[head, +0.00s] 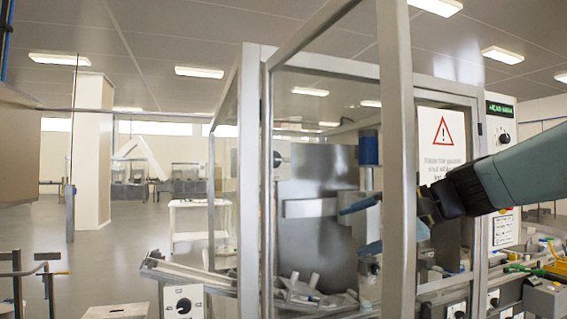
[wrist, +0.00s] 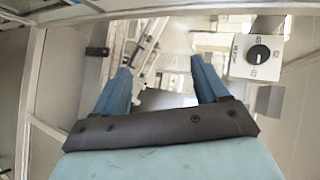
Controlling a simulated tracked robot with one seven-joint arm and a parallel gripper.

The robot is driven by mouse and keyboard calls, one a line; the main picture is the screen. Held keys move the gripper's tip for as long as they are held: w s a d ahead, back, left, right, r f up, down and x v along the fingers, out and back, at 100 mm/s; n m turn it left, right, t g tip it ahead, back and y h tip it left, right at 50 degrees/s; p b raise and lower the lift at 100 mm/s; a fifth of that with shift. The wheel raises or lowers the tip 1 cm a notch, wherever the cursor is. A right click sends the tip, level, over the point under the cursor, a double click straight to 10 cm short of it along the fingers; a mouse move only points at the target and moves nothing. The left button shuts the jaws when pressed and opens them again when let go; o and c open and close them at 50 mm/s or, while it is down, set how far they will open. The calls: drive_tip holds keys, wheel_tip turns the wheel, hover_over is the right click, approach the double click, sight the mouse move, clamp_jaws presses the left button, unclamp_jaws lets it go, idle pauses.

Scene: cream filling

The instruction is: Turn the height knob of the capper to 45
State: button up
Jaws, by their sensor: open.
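A black round knob (wrist: 258,54) sits on a white plate with dial marks at the upper right of the wrist view. Its pointer setting is too small to read. A similar dark knob (head: 278,160) on a light plate shows inside the glazed machine in the head view; I cannot tell for certain that it is the same one. My gripper (head: 351,231) reaches into the machine from the right, behind a frame post. Its two blue fingers are open and empty in the wrist view (wrist: 161,66). The knob lies to the right of the right finger, apart from it.
The machine's grey frame post (head: 397,150) stands in front of my gripper. A blue-topped column (head: 368,148) stands inside. Another knob (head: 184,305) is on a box at the lower left. A panel with a green display (head: 500,109) and a knob is at the right.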

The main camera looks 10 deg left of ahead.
drive_tip(key=w+a+r+m+t+y, duration=0.1)
drive_tip(key=w+a+r+y, duration=0.15)
drive_tip(key=w+r, duration=0.25)
drive_tip(key=w+a+r+m+y, duration=0.1)
drive_tip(key=w+a+r+y, duration=0.1)
drive_tip(key=w+r+y, duration=0.3)
drive_tip(key=w+a+r, duration=0.1)
drive_tip(key=a, duration=0.5)
drive_tip(key=w+a+r+h, duration=0.1)
drive_tip(key=a+r, duration=0.1)
drive_tip(key=a, duration=0.5)
drive_tip(key=shift+w+a, duration=0.25)
drive_tip(key=shift+a, duration=0.05)
drive_tip(key=shift+c, duration=0.2)
drive_tip(key=c, duration=1)
drive_tip(key=shift+h, duration=0.25)
